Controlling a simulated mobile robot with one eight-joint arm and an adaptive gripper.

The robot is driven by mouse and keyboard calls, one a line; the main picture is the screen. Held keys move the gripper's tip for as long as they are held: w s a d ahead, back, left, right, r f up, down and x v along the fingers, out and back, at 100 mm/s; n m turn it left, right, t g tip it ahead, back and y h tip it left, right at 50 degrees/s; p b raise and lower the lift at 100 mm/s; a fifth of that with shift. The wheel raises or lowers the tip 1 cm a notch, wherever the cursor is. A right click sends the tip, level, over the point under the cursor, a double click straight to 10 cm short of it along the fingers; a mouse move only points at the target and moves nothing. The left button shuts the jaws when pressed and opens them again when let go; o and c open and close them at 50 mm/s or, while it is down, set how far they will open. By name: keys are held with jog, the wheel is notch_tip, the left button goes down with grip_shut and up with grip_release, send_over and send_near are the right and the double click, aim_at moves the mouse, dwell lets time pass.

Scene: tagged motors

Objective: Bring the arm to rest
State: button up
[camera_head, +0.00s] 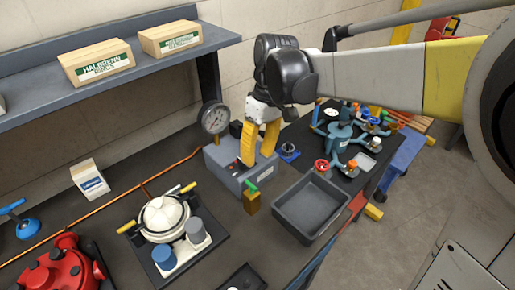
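My arm comes in from the right, with a white and yellow link and a dark wrist. My gripper (258,157) has two yellow fingers pointing down, with a gap between them and nothing visible in it. It appears over or in front of the grey box (225,172) with the round gauge (215,118). Whether the fingertips touch the box cannot be told from this view. A brass block with a green handle (252,200) stands just in front of the box, below the fingers.
An empty grey tray (312,238) lies right of the box. Behind it is a blue multi-armed fixture (340,135) with small parts. A white-lidded device (162,215) and a red motor-like unit (62,270) stand left. A shelf (30,98) with cartons overhangs the bench.

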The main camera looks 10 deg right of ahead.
jog(key=shift+d+r, duration=0.1)
jog(key=shift+r, duration=0.5)
jog(key=s+d+f+m+t+h+b, duration=0.1)
jog(key=s+d+f+m+t+b, duration=0.3)
jog(key=s+d+m+t, duration=0.3)
jog(key=s+d+t, duration=0.1)
jog(key=s+d, duration=0.3)
jog(key=s, duration=0.1)
jog(key=shift+s+h, duration=0.2)
jog(key=shift+h, duration=0.2)
